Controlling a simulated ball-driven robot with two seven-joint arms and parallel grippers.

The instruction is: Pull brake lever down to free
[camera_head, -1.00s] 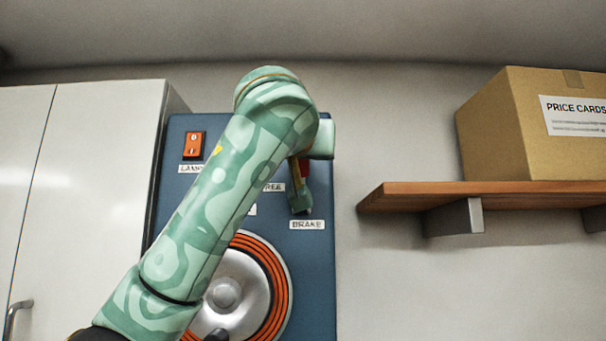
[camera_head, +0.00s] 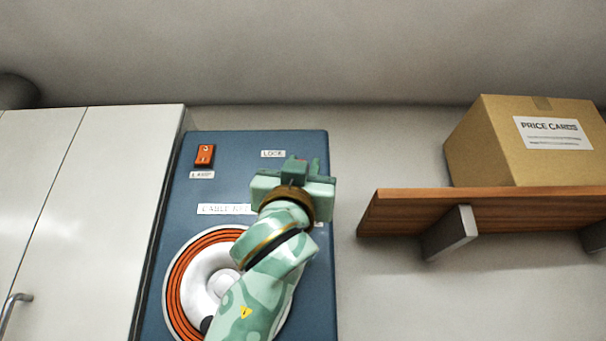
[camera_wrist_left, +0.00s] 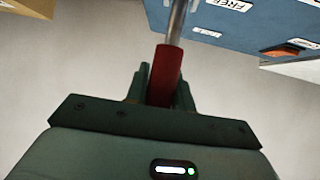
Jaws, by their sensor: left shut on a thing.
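The brake lever shows in the left wrist view as a red grip (camera_wrist_left: 164,74) on a bright metal shaft (camera_wrist_left: 178,20). My left gripper (camera_wrist_left: 160,82) is shut on the red grip, a finger on each side. In the head view my left gripper (camera_head: 306,164) is at the right part of the blue panel (camera_head: 236,143), just below and right of the LOCK label (camera_head: 272,154). The gripper and arm hide the lever there. My right gripper is not in view.
An orange lamp switch (camera_head: 204,155) is at the panel's upper left. A cable reel (camera_head: 178,285) with orange windings is lower, partly behind my arm. A white cabinet (camera_head: 100,200) is on the left. A wooden shelf (camera_head: 400,210) with a cardboard box (camera_head: 490,150) is on the right.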

